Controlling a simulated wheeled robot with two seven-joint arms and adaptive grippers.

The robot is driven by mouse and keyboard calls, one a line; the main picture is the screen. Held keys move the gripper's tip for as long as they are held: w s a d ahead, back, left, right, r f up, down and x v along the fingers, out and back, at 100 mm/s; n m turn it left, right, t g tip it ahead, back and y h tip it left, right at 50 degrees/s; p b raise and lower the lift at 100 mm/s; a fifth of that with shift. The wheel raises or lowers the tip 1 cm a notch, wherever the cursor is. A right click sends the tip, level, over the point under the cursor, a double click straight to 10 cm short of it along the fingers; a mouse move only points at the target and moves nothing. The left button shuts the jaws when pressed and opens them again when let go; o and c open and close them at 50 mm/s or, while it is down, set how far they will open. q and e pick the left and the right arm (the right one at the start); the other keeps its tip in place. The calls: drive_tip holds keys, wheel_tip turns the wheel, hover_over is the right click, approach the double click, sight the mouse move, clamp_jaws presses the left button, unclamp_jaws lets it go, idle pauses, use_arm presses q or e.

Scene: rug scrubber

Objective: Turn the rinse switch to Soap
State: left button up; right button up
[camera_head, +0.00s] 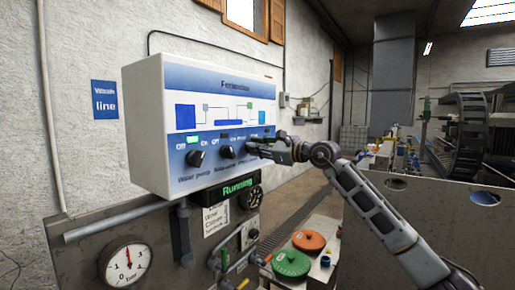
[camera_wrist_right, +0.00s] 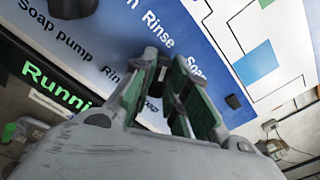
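The white and blue control panel (camera_head: 165,106) hangs on the wall in the head view, with several black knobs along its lower edge. My right gripper (camera_head: 256,149) is at the panel's lower right, over the place of the rinse switch, which it largely hides. In the wrist view the right gripper's fingers (camera_wrist_right: 167,68) stand a small gap apart close to the panel face. The Rinse label (camera_wrist_right: 158,30) and Soap label (camera_wrist_right: 195,70) show just beyond the fingertips. A small grey part shows between the fingers; whether they grip the switch, and where it points, is unclear. My left gripper is not in view.
The water pump knob (camera_head: 196,158) and soap pump knob (camera_head: 227,152) are left of the gripper. A green Running display (camera_head: 238,186), a pressure gauge (camera_head: 126,262) and pipes lie below. Green (camera_head: 291,263) and orange (camera_head: 308,240) round lids stand at lower right.

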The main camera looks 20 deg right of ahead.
clamp_jaws()
drive_tip(key=shift+m, duration=0.4)
drive_tip(key=m, duration=0.5)
drive_tip(key=m+p, duration=0.1)
drive_tip(key=m, duration=0.5)
drive_tip(key=shift+w+d+r, duration=0.1)
drive_tip(key=shift+d, duration=0.05)
idle(0.4)
drive_tip(key=o, duration=0.8)
unclamp_jaws()
